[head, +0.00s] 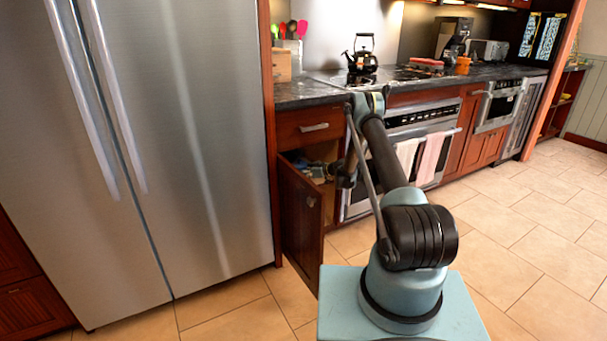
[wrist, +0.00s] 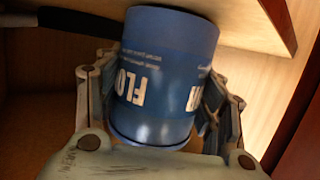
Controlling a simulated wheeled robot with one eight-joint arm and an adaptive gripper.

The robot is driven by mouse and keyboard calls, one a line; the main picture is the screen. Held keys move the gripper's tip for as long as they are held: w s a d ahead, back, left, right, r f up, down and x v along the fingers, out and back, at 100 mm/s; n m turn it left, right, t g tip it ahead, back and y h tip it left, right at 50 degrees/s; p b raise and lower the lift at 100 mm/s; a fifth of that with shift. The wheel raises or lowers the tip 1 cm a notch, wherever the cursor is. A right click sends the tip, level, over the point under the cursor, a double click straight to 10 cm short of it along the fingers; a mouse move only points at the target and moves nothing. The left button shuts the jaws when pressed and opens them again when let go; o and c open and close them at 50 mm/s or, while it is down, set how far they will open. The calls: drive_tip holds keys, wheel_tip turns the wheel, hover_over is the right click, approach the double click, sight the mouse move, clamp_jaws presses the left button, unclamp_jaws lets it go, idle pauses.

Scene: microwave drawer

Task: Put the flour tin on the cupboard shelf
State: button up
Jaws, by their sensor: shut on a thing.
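The flour tin (wrist: 168,50) is a blue cylinder with white lettering, which reads upside down in the wrist view. My gripper (wrist: 163,90) is shut on it, with one finger on each side. The open cupboard (head: 322,152) is below the counter in the head view. My gripper (head: 325,170) reaches into its opening, and the tin there is small and mostly hidden. In the wrist view pale wooden cupboard surfaces surround the tin, and a wooden board, perhaps the shelf (wrist: 245,22), lies close to it. Whether the tin touches any surface I cannot tell.
The cupboard door (head: 300,212) stands open toward me, left of my arm. The fridge (head: 150,150) is to the left, and the oven with hanging towels (head: 432,160) is to the right. A dark bar (wrist: 75,22) lies behind the tin. The floor at right is clear.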

drive_tip(key=shift+f, duration=0.25)
idle(0.5)
drive_tip(key=o, duration=2)
drive_tip(key=shift+o, duration=0.2)
